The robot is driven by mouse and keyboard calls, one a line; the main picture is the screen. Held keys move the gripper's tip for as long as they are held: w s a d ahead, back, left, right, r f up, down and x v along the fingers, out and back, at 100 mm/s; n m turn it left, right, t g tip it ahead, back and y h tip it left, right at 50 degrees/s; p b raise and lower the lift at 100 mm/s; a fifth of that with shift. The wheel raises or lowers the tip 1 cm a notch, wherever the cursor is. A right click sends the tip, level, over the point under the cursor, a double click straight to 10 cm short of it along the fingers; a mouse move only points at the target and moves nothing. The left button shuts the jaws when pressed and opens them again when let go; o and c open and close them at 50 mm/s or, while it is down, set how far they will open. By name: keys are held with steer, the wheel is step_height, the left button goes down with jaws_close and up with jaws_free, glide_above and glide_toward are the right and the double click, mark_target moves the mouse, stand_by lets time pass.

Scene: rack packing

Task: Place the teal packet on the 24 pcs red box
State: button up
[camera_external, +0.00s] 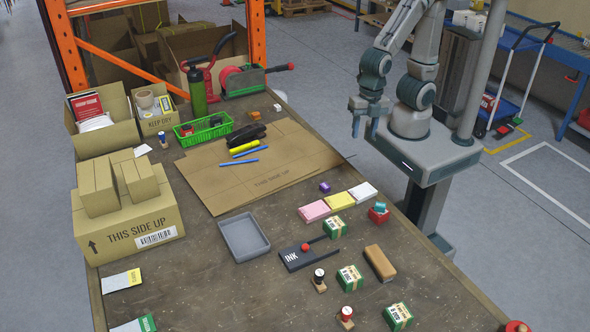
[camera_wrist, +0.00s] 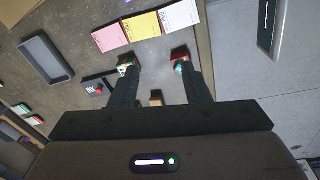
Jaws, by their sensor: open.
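A small teal packet (camera_external: 381,207) rests on top of a small red box (camera_external: 377,217) near the right edge of the table, beside the paper pads. The lettering on the red box is too small to read. In the wrist view, the red box (camera_wrist: 180,54) and a bit of teal (camera_wrist: 179,68) show at the tip of the right finger, partly hidden by it. My gripper (camera_external: 364,134) is open and empty. It hangs above and beyond the red box in the external view, apart from it. Its two fingers (camera_wrist: 158,85) are spread wide in the wrist view.
Pink (camera_external: 314,210), yellow (camera_external: 338,201) and white (camera_external: 363,191) pads lie beside the red box. Near it are a green-and-white box (camera_external: 334,227), a brown block (camera_external: 380,263), an ink pad (camera_external: 305,254) and a grey tray (camera_external: 228,229). Flat cardboard (camera_external: 270,180) covers the table's middle.

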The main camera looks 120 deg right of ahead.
steer(key=s+d+r+m+t, duration=0.2)
steer(key=s+d+r+m, duration=0.4)
steer(key=d+m, duration=0.4)
steer(key=s+m, duration=0.1)
steer(key=m, duration=0.4)
steer(key=shift+s+d+r+m, duration=0.15)
steer(key=shift+s+r+m, duration=0.05)
steer(key=shift+s+m, duration=0.1)
step_height(320, 180, down, 16)
steer(key=b, duration=1.3)
steer(key=shift+w+r+g+b, duration=0.25)
steer(key=shift+w+g+b, duration=0.05)
steer(key=shift+w+b, duration=0.05)
stand_by(3.9)
